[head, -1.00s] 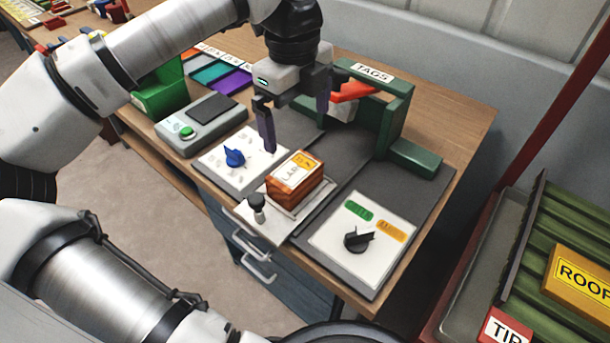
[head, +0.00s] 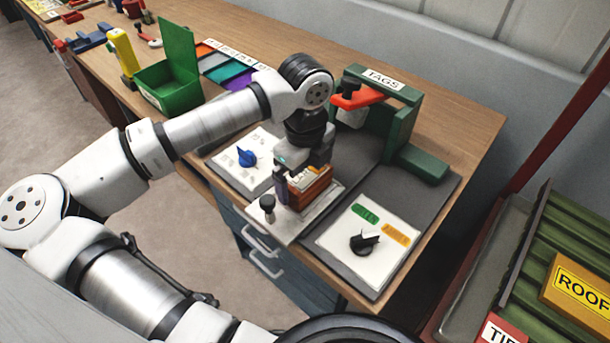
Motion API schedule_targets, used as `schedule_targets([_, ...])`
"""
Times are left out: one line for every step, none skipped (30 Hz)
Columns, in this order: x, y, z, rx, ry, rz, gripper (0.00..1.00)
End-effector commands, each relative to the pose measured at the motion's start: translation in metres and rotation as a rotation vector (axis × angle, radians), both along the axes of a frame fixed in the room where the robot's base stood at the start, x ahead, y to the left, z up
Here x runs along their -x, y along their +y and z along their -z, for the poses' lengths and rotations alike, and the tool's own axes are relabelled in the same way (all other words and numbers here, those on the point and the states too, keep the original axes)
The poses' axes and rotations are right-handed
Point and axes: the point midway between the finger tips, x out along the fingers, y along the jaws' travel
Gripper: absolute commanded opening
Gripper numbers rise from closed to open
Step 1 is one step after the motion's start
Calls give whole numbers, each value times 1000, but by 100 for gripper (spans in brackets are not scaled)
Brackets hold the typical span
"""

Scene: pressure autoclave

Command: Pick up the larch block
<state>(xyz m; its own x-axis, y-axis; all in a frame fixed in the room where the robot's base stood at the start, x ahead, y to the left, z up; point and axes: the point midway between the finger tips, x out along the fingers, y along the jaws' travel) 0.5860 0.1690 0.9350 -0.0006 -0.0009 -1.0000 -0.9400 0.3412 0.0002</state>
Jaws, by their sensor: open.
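The larch block (head: 312,190) is a reddish-brown wooden block with a label on top, partly covered by my gripper. It sits on a pale plate (head: 310,222) at the front of the bench. My gripper (head: 298,188) is down at the block, pointing downward. One dark finger shows along the block's left side; the other finger is mostly hidden. The jaws are open around the block, and I cannot tell whether they touch it.
A green open box (head: 170,88) is further left.

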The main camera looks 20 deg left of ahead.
Motion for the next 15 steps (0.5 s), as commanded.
schedule_targets([0,0,4,1,0,0,100])
schedule_targets([0,0,6,1,0,0,100])
schedule_targets([0,0,8,1,0,0,100])
schedule_targets([0,0,9,0,0,0,100])
schedule_targets([0,0,10,0,0,0,100])
schedule_targets([0,0,10,-1,0,0,100])
schedule_targets([0,0,10,-1,0,0,100])
schedule_targets([0,0,10,-1,0,0,100])
schedule_targets([0,0,10,-1,0,0,100])
schedule_targets([0,0,10,-1,0,0,100])
schedule_targets([0,0,10,-1,0,0,96])
schedule_targets([0,0,10,-1,0,0,91])
schedule_targets([0,0,10,-1,0,0,87])
schedule_targets([0,0,10,-1,0,0,83])
schedule_targets([0,0,10,-1,0,0,78])
